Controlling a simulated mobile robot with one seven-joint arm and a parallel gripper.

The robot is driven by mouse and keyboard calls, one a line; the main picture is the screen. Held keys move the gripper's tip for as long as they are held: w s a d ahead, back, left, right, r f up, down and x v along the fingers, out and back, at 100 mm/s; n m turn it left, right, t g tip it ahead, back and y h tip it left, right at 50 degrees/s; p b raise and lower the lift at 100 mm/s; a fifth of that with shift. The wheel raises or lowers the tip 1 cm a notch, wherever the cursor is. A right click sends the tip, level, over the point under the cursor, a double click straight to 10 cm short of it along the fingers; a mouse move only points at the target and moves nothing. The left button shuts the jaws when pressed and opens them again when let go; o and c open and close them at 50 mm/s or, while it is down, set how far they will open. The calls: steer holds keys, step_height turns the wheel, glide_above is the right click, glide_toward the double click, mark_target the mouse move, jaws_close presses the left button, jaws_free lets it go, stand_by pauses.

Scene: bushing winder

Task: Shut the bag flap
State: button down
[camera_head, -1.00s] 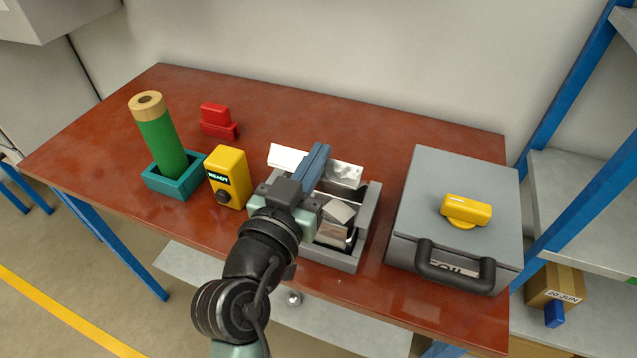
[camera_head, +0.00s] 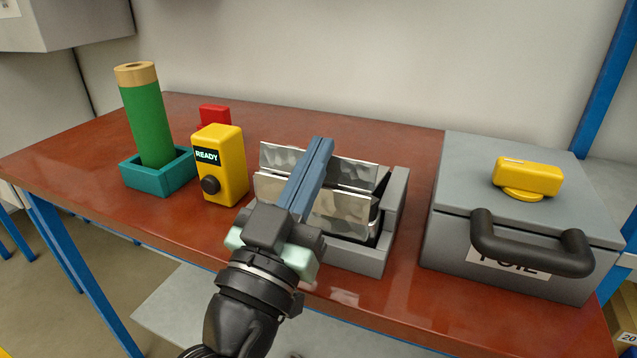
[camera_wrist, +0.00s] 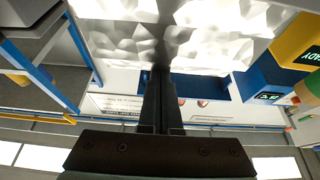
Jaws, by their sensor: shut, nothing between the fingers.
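The bag is crinkled silver foil and sits in an open grey tray (camera_head: 362,258). In the head view a rear foil panel (camera_head: 358,174) stands upright, and a front foil panel (camera_head: 345,213) stands before it with a dark gap between at the right. I cannot tell which panel is the flap. My gripper (camera_head: 320,146) has blue-grey fingers pressed together, pointing up and away across the bag. The fingers hide the middle of both panels. In the wrist view the shut fingertips (camera_wrist: 161,72) overlap the foil (camera_wrist: 205,35); whether they touch it I cannot tell.
A yellow box reading READY (camera_head: 221,165) stands left of the tray. Farther left a green roll (camera_head: 148,125) stands in a teal holder (camera_head: 160,178). A red object (camera_head: 214,115) is behind. A grey case (camera_head: 470,180) with a yellow piece (camera_head: 528,178) on its lid stands right.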

steer(key=shift+s+a+f+b, duration=0.1)
steer(key=shift+s+f+b, duration=0.1)
steer(key=shift+f+b, duration=0.55)
steer(key=shift+s+f+b, duration=0.15)
steer(key=shift+f+b, duration=0.1)
steer(key=shift+b, duration=0.85)
steer(key=shift+r, duration=0.1)
